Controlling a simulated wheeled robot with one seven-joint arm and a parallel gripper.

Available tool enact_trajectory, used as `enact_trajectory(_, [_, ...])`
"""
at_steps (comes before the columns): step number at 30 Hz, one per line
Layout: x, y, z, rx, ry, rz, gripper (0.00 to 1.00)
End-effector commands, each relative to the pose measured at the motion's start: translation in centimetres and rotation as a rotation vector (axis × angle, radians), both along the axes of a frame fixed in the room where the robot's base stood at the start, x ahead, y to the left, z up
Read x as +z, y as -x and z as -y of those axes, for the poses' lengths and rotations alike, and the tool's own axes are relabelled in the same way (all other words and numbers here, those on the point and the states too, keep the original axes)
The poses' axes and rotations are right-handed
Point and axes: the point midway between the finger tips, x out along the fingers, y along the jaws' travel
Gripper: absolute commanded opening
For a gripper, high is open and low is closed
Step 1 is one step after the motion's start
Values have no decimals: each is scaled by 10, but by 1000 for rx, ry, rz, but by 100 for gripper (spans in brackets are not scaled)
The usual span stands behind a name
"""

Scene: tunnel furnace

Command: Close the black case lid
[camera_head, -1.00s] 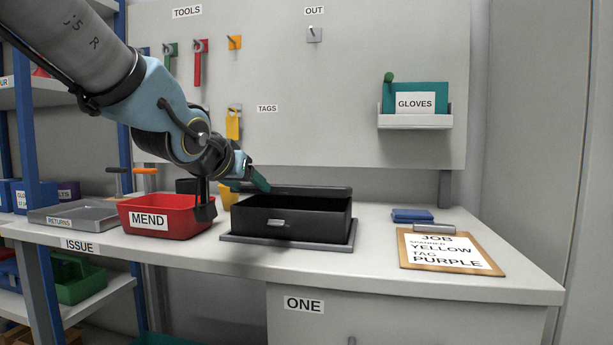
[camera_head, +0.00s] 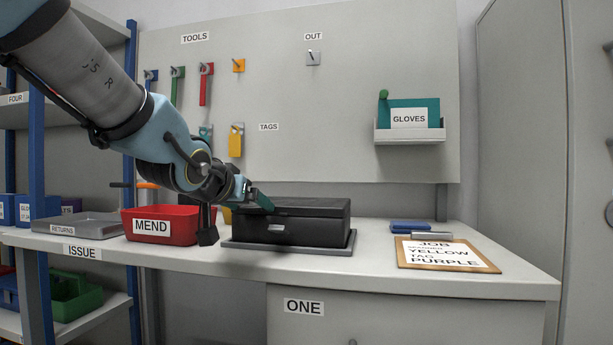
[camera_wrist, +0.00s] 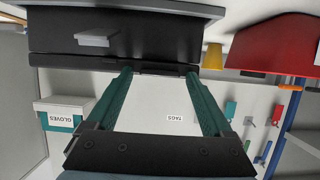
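The black case (camera_head: 295,232) stands on a dark grey base plate (camera_head: 340,247) on the bench. Its black lid (camera_head: 310,206) lies over the box, and the inside is hidden. The lid looks down; I cannot tell whether a thin gap remains. The case with its grey front catch also shows upside down in the wrist view (camera_wrist: 150,40). My gripper (camera_head: 264,202) has green fingers at the left part of the lid. In the wrist view its fingers (camera_wrist: 159,74) are wide apart with nothing between them, their tips at the lid's edge. I cannot tell whether they touch it.
A red MEND bin (camera_head: 180,225) stands close left of the case, with a grey RETURNS tray (camera_head: 80,226) beyond. A yellow cup (camera_wrist: 213,56) is beside the case. A clipboard (camera_head: 447,254) and blue item (camera_head: 411,226) lie right. The pegboard (camera_head: 330,100) rises behind.

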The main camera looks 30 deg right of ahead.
Motion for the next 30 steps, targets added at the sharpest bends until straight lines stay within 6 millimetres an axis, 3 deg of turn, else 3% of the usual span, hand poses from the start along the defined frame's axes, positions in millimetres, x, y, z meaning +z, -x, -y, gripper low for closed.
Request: enact_trajectory(30, [21,32,-29,-2,-1,-1,85])
